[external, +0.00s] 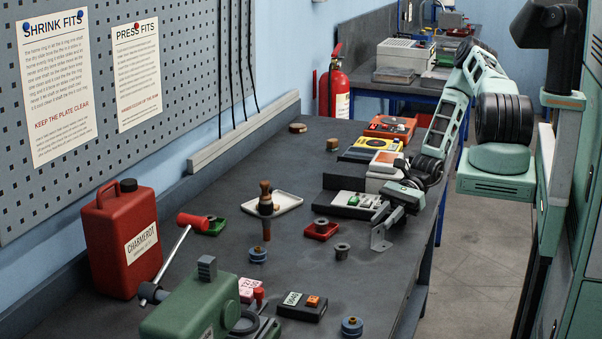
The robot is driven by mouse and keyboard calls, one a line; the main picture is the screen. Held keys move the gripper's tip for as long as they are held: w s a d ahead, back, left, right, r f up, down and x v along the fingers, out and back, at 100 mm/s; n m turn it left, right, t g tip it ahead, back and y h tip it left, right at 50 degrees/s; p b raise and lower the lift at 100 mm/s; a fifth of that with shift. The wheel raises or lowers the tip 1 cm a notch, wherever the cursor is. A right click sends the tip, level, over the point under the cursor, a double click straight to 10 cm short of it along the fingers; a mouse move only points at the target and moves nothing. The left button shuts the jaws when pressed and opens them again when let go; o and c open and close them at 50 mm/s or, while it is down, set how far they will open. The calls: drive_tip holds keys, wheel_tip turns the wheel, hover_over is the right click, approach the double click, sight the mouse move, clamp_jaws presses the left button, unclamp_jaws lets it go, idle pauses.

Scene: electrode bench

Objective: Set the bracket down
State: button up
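The bracket (380,243) is a small grey metal angle piece with a hole in its foot. In the external view it is at the right side of the dark bench, near the front edge. My gripper (384,218) comes in from the upper right and points down at it. The fingers meet the bracket's upright part and appear shut on it. The fingers hide the top of the bracket. I cannot tell whether its foot touches the bench top or hangs just above it.
Close by are a grey bushing (342,251), a red tray (322,230) and a black-and-white device (352,203). A green vise (190,306) and red canister (122,240) stand at front left. Bench (378,284) below the bracket is clear.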

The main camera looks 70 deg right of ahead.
drive_tip(key=b+v, duration=0.2)
drive_tip(key=v, duration=0.8)
drive_tip(key=shift+s+d+r+b, duration=0.15)
drive_tip(key=shift+s+d+b, duration=0.05)
drive_tip(key=shift+d+b, duration=0.15)
drive_tip(key=a+r+n+g+h, duration=0.4)
drive_tip(key=a+r+n+h, duration=0.15)
drive_tip(key=a+n, duration=0.6)
drive_tip(key=a+r+n+g+h, duration=0.5)
drive_tip(key=a+r+n, duration=0.1)
drive_tip(key=a+n, duration=0.55)
drive_tip(key=s+a+r+n+t+h, duration=0.2)
drive_tip(key=s+a+r+n+t, duration=0.1)
drive_tip(key=a+n, duration=0.4)
drive_tip(key=shift+s+a+r+t, duration=0.45)
drive_tip(key=shift+s+r, duration=0.4)
drive_tip(key=shift+s, duration=0.35)
drive_tip(key=shift+f, duration=0.15)
